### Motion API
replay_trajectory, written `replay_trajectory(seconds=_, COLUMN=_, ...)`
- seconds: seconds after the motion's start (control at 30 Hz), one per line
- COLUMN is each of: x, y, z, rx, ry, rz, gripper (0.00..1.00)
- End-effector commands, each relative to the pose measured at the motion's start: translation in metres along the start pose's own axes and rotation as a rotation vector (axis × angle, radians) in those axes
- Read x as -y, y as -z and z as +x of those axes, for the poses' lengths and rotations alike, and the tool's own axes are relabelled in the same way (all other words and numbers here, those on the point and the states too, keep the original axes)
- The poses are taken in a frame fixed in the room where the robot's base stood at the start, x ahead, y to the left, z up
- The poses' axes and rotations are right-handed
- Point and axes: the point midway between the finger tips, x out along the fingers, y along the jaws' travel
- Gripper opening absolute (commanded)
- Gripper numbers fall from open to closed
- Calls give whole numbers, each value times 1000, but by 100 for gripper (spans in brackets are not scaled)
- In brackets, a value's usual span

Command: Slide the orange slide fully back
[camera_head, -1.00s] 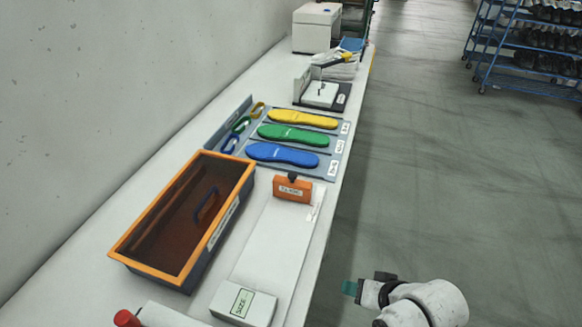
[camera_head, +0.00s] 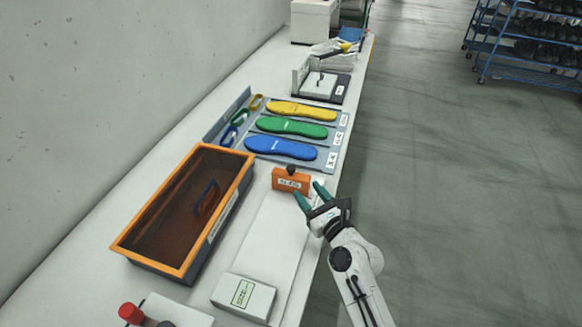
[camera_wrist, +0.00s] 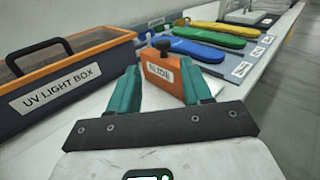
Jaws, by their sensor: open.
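The orange slide (camera_head: 290,179) is a small block with a white label and a black knob on top. It sits at the far end of a long white board (camera_head: 262,238) on the bench, and also shows in the wrist view (camera_wrist: 161,75). My gripper (camera_head: 309,192) has teal fingers, open, just in front and to the right of the slide in the head view. In the wrist view the gripper (camera_wrist: 165,84) has the slide ahead, showing between its fingertips. The right finger covers part of the slide's side there. I cannot tell whether they touch.
A UV light box (camera_head: 187,210) with an orange rim stands left of the board. Blue, green and yellow insoles (camera_head: 290,127) lie on a grey tray behind the slide. A white block (camera_head: 243,297) sits at the board's near end. Open floor lies right of the bench.

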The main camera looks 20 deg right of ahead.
Motion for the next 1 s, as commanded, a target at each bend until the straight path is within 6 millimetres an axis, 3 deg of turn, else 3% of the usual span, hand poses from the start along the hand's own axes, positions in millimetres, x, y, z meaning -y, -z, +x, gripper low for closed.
replay_trajectory(seconds=0.27, x=3, y=1, z=15, rx=21, ry=27, rz=98, gripper=49)
replay_trajectory(seconds=0.8, x=6, y=-1, z=92, rx=20, ry=27, rz=93, gripper=49)
replay_trajectory(seconds=1.0, x=6, y=-1, z=108, rx=18, ry=25, rz=91, gripper=49)
